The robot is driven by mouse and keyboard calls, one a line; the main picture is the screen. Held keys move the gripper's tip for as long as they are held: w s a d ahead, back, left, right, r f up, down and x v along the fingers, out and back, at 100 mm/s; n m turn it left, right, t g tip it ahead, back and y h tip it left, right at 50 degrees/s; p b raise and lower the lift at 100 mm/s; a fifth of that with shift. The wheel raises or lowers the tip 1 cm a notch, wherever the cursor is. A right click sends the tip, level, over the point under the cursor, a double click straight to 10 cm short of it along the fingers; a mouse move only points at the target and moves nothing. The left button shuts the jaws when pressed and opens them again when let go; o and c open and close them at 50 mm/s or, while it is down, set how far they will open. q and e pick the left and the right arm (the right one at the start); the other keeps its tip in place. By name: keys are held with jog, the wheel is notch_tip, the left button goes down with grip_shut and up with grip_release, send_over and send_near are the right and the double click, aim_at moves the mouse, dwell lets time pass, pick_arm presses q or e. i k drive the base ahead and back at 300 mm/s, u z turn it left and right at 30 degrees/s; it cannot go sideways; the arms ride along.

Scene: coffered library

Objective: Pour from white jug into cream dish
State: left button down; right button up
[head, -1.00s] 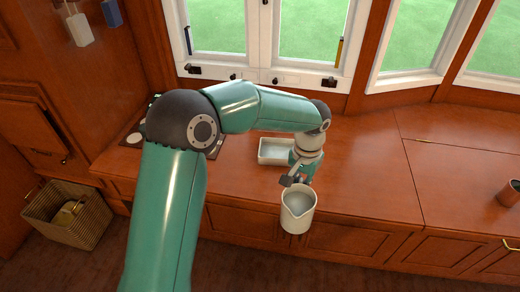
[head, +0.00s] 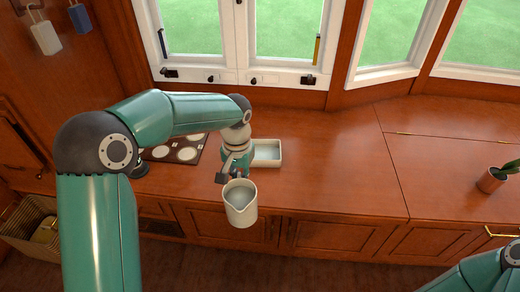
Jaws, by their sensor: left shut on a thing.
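The white jug (head: 241,207) hangs upright in front of the counter's front edge, with its open top and spout showing. My left gripper (head: 233,178) is shut on the jug at its back side; the fingers are partly hidden. The cream dish (head: 273,160) is a rectangular, shallow dish on the counter, behind and to the right of the jug. Its left end is hidden by my left gripper. The jug is apart from the dish. Part of my right arm shows at the lower right corner; its gripper is out of frame.
A dark board with pale discs (head: 178,150) lies on the counter left of the dish. A copper pot with a plant (head: 492,180) stands far right. The wooden counter (head: 345,160) is clear between. A wicker basket (head: 30,232) sits on the floor at left. Windows rise behind.

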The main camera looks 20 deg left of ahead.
aim_at(268, 152)
jog(key=u, duration=0.05)
jog(key=i, duration=0.95)
jog(key=z, duration=0.1)
